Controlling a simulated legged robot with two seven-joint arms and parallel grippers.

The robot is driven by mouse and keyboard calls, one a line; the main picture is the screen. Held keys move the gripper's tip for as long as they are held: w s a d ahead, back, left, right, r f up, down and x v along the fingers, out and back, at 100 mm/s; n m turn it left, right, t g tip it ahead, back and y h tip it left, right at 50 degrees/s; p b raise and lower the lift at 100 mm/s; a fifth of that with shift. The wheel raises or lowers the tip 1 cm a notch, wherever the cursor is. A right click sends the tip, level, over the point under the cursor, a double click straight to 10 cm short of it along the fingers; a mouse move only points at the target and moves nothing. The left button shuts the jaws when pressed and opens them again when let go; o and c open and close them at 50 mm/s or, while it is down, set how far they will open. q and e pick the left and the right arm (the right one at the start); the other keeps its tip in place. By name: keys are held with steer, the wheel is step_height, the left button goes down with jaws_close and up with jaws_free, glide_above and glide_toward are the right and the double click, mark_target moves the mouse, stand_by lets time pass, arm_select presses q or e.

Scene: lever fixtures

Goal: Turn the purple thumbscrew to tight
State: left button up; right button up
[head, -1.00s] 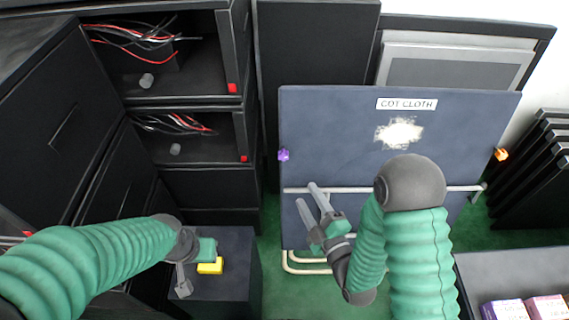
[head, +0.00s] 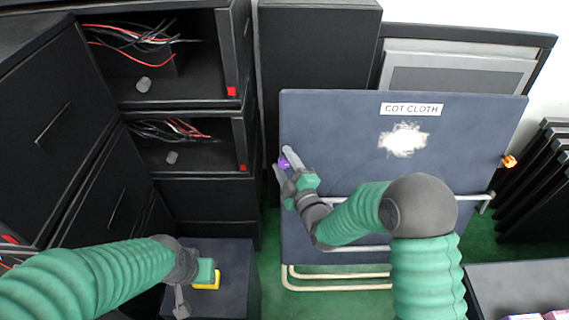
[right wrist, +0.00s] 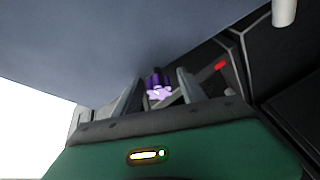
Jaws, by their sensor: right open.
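The purple thumbscrew (head: 284,162) is on the left edge of the upright dark blue panel (head: 340,130) labelled "COT CLOTH". My right gripper (head: 284,160) is open at that edge, with its fingers on either side of the thumbscrew. In the right wrist view the thumbscrew (right wrist: 157,86) shows between the two fingers (right wrist: 160,90), with visible gaps beside it. I cannot tell whether a finger touches it. My left gripper (head: 193,292) is low at the left, by a yellow block (head: 207,280); its jaw opening is not clear.
An orange knob (head: 509,161) is on the panel's right edge. A grey rail (head: 450,197) crosses the panel's front. Black cabinets with wires (head: 140,45) stand at the left. A dark box (head: 235,255) bears the yellow block. Dark stacked panels (head: 545,180) stand at the right.

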jaws_close()
steer(key=shift+s+f, duration=0.1)
steer(key=shift+f, duration=0.05)
